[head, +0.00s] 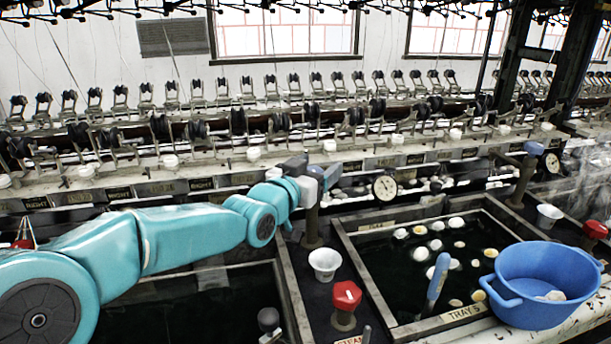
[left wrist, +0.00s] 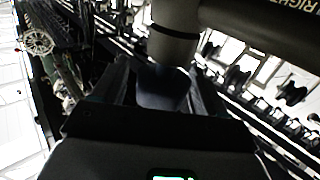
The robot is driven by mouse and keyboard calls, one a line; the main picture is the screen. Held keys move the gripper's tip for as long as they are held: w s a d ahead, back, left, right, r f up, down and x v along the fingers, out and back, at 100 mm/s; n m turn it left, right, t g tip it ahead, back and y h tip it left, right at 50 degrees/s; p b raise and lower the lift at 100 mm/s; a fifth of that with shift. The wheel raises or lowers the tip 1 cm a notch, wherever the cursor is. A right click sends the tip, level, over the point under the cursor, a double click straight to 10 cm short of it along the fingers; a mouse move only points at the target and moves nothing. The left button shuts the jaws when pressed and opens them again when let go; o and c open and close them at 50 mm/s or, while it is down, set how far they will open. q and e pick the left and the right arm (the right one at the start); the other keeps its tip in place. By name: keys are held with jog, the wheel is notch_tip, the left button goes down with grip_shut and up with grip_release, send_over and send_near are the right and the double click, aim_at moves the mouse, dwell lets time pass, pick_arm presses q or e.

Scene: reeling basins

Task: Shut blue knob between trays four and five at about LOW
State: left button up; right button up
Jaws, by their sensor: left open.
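The blue knob (head: 333,174) sits at the top of a dark post (head: 313,222) between the left basin and the basin labelled TRAY 5 (head: 464,313). My left gripper (head: 311,171) reaches in from the left at the knob's height, its fingers overlapping the top of the post. In the left wrist view my left gripper (left wrist: 160,85) has its jaws apart, with the blue-grey end of the knob (left wrist: 163,90) between them. I cannot tell whether the fingers touch it. My right gripper is not in view.
A pressure gauge (head: 385,187) stands behind the tray. A white cup (head: 325,263) and a red knob (head: 346,296) are below the post. Reeling machinery runs along the back.

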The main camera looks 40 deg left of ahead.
pick_arm(q)
jog(key=s+d, duration=0.1)
jog(key=s, duration=1.5)
jog(key=shift+b, duration=0.4)
dwell(0.9)
